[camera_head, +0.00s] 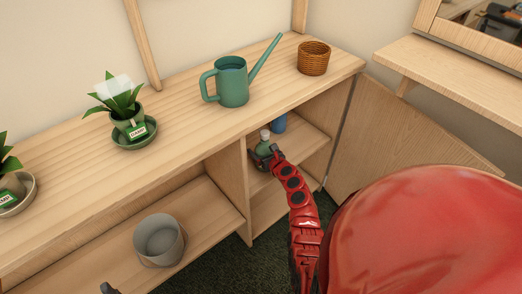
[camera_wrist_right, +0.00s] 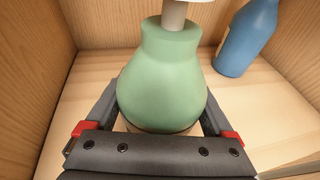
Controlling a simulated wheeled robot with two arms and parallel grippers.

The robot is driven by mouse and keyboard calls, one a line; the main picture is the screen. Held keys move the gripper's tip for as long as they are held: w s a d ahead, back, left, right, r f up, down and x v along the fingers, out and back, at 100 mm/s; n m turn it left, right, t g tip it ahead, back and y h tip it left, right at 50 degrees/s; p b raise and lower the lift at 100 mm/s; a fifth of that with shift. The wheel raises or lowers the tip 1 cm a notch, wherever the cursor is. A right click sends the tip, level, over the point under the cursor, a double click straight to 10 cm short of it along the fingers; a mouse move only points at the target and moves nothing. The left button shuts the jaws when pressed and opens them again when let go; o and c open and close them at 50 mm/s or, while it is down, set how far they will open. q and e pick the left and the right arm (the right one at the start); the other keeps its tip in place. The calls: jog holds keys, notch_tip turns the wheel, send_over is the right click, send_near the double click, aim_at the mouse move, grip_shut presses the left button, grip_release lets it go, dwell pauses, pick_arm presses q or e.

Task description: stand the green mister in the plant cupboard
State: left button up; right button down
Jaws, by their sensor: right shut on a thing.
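The green mister (camera_wrist_right: 162,85) is upright between the two fingers of my right gripper (camera_wrist_right: 160,120), which is shut on it. In the head view the mister (camera_head: 264,147) and my right gripper (camera_head: 264,159) are inside the open plant cupboard (camera_head: 317,141), over its upper shelf. I cannot tell whether the mister's base touches the shelf. A blue bottle (camera_wrist_right: 247,38) stands behind it to the right, apart from it. A dark tip of my left gripper (camera_head: 108,288) shows at the bottom edge in the head view; its jaws are hidden.
The cupboard door (camera_head: 400,140) is swung open to the right. On the top stand a green watering can (camera_head: 232,84), a wicker pot (camera_head: 313,58) and potted plants (camera_head: 128,123). A grey pot (camera_head: 160,241) sits on the open shelf at the left.

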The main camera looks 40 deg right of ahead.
grip_release()
